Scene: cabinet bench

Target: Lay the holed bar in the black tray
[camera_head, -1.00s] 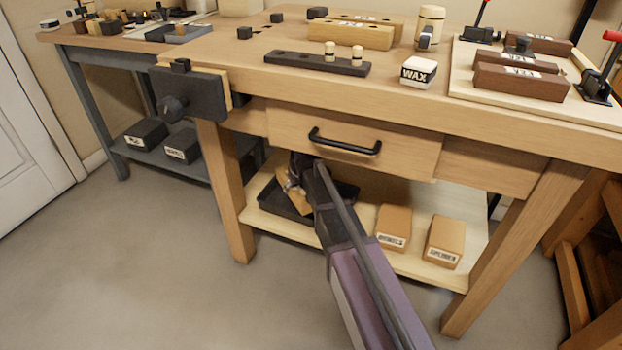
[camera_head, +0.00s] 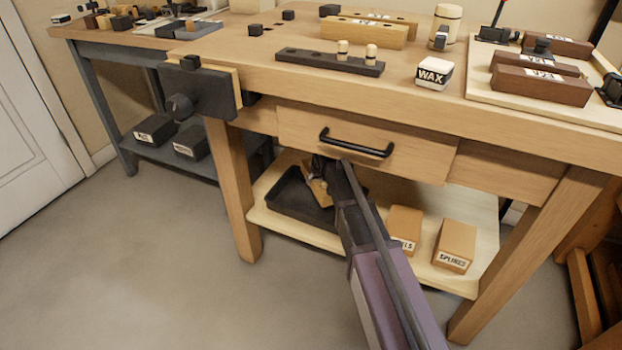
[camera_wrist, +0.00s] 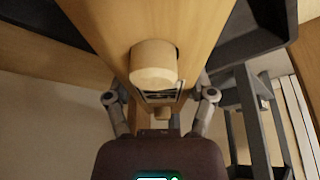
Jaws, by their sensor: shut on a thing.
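The holed bar, a light wooden bar (camera_head: 319,192), shows small and tilted on the lower shelf side of the bench, over the black tray (camera_head: 287,207). In the wrist view the bar (camera_wrist: 150,22) runs away from me, with a round pale peg-like piece (camera_wrist: 153,65) on its near part. My gripper (camera_head: 318,165) is shut on the bar, with a finger on each side of it in the wrist view (camera_wrist: 160,98). My arm covers the tray's right part. I cannot tell whether the bar touches the tray floor. Its holes are not clear to see.
The tray sits on the pale lower shelf (camera_head: 285,229), under a drawer with a black handle (camera_head: 356,146). Two labelled wooden blocks (camera_head: 404,226) (camera_head: 455,243) stand right of my arm. A bench leg (camera_head: 234,190) is left of the tray.

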